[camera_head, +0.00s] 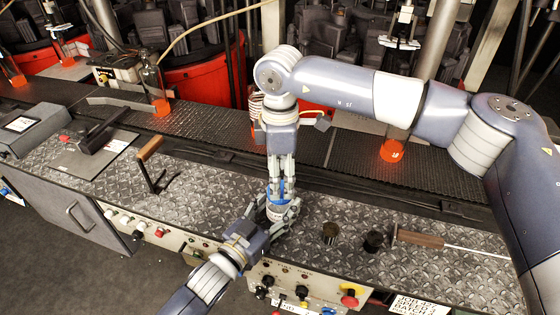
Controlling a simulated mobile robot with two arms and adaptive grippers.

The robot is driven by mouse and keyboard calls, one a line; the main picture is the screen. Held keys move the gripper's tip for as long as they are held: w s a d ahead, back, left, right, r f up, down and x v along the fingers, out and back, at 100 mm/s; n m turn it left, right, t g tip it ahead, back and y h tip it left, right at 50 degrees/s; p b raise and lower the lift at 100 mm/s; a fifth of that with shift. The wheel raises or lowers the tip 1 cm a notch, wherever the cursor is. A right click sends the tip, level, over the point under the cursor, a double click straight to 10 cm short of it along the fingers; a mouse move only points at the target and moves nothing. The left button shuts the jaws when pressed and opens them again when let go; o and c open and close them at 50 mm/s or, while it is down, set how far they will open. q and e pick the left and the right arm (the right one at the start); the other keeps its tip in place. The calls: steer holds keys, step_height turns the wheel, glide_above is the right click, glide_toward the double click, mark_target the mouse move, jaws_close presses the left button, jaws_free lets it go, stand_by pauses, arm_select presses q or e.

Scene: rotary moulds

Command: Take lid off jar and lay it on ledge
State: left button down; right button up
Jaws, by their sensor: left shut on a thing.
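The jar (272,209) stands on the patterned metal ledge (215,190), upright as far as I can see, mostly hidden by gripper fingers. A blue lid (277,188) shows at its top. My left gripper (281,212) comes in from the lower left and is shut on the jar. My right gripper (281,183) points straight down from above, its fingers around the blue lid; whether they press on it is too small to tell. The lid seems to be on the jar, with no clear gap visible.
A dark cup (330,233), a dark round piece (373,241) and a wooden-handled tool (420,239) lie right of the jar. A wooden-handled lever (150,150) stands at left. A conveyor belt (210,125) runs behind. Knobs line the front panel (275,270). The ledge left of the jar is clear.

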mark_target(280, 203)
steer(key=shift+f, duration=1.65)
